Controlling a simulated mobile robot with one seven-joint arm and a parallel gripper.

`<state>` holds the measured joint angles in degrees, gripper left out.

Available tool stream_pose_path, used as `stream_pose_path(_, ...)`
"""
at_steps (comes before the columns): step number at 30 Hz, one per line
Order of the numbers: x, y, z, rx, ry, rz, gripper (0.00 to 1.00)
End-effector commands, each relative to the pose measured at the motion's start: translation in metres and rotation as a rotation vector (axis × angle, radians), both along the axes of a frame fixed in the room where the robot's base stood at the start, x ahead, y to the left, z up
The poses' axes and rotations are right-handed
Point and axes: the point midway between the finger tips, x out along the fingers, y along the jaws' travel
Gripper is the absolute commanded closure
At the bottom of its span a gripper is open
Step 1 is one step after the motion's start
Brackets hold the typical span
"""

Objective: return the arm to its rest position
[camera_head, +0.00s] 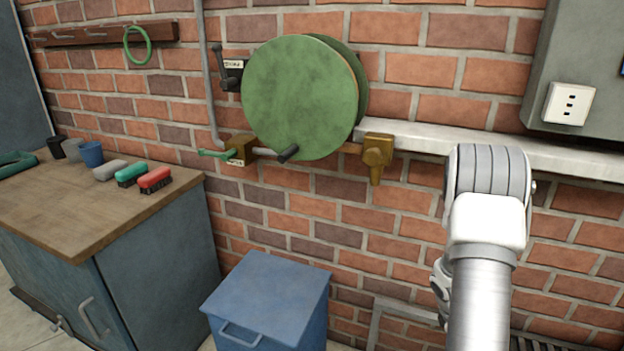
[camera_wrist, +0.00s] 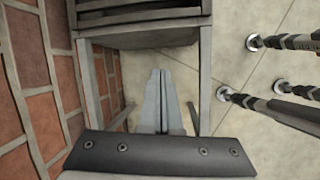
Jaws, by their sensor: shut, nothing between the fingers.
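My arm (camera_head: 482,230) stands at the right of the head view, in front of the brick wall, its white and grey links bent at a ribbed joint. My gripper (camera_wrist: 160,74) shows in the wrist view as two long grey fingers pressed together, with nothing between them. It points down toward the floor beside the wall, with a grey metal frame (camera_wrist: 205,80) around and beyond it. I cannot tell how far the fingers are from this frame. In the head view the fingers are not clearly seen.
A green reel (camera_head: 300,98) with a crank is mounted on the wall, left of my arm. A blue lidded bin (camera_head: 268,295) stands below it. A workbench (camera_head: 75,215) with brushes and cups is at the left. A grey cabinet (camera_head: 590,60) hangs above a wall ledge (camera_head: 560,152).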

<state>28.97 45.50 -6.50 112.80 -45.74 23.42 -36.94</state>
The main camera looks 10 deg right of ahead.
Motion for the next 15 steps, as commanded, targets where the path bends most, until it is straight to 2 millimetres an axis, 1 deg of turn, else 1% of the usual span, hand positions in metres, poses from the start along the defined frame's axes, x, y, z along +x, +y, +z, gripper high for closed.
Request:
stream_pose_path(1,0.010,0.008,0.024,-0.014,-0.039,-0.026,1.00)
stream_pose_path(3,0.019,0.020,0.052,-0.024,-0.086,-0.073,1.00)
stream_pose_path(5,0.025,0.032,0.076,-0.030,-0.127,-0.112,1.00)
stream_pose_path(6,0.028,0.040,0.091,-0.033,-0.154,-0.137,1.00)
stream_pose_path(8,0.031,0.053,0.113,-0.033,-0.196,-0.175,1.00)
stream_pose_path(9,0.033,0.062,0.127,-0.032,-0.222,-0.199,1.00)
stream_pose_path(11,0.034,0.075,0.148,-0.027,-0.262,-0.236,1.00)
stream_pose_path(12,0.034,0.085,0.162,-0.022,-0.289,-0.260,1.00)
stream_pose_path(14,0.033,0.100,0.181,-0.012,-0.329,-0.295,1.00)
stream_pose_path(15,0.031,0.110,0.193,-0.003,-0.353,-0.318,1.00)
